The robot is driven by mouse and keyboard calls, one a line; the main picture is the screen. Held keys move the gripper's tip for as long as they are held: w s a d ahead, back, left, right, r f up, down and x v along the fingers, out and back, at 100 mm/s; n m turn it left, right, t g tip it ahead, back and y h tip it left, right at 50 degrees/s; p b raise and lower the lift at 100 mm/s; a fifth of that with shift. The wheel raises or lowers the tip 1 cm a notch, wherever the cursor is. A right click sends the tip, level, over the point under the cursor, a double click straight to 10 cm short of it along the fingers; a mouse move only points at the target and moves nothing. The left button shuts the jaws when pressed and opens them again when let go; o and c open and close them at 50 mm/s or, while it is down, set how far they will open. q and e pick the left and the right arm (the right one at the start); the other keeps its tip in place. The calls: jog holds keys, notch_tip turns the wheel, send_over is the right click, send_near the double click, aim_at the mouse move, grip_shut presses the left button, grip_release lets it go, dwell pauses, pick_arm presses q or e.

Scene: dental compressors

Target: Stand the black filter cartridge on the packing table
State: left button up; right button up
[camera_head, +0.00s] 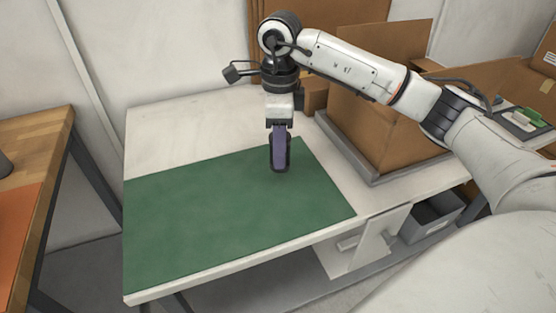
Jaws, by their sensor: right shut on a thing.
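My right gripper (280,158) points straight down over the back right part of the green mat on the white packing table (180,129). It is shut on the black filter cartridge (281,169). The fingers hide most of the cartridge; only its dark edges and rounded lower end show around them. It looks upright. I cannot tell whether its lower end touches the mat or hangs just above it. My left gripper is not in view.
The green mat (220,220) is otherwise bare. An open cardboard box (385,125) stands in a grey tray (376,180) on the table's right side. A wooden table with an orange mat (15,235) is at the left. A grey bin (430,218) sits below right.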

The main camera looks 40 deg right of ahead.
notch_tip(320, 180, down, 4)
jog(key=shift+r, duration=0.1)
jog(key=shift+f, duration=0.25)
jog(key=o, duration=1.1)
jog(key=shift+r, duration=0.1)
jog(key=shift+c, duration=0.2)
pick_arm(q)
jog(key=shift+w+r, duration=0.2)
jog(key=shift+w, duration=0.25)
pick_arm(e)
jog(key=shift+r, duration=0.25)
notch_tip(320, 180, up, 11)
jog(key=shift+r, duration=0.2)
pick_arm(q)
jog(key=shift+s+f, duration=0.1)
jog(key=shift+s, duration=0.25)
pick_arm(e)
jog(key=shift+r, duration=0.15)
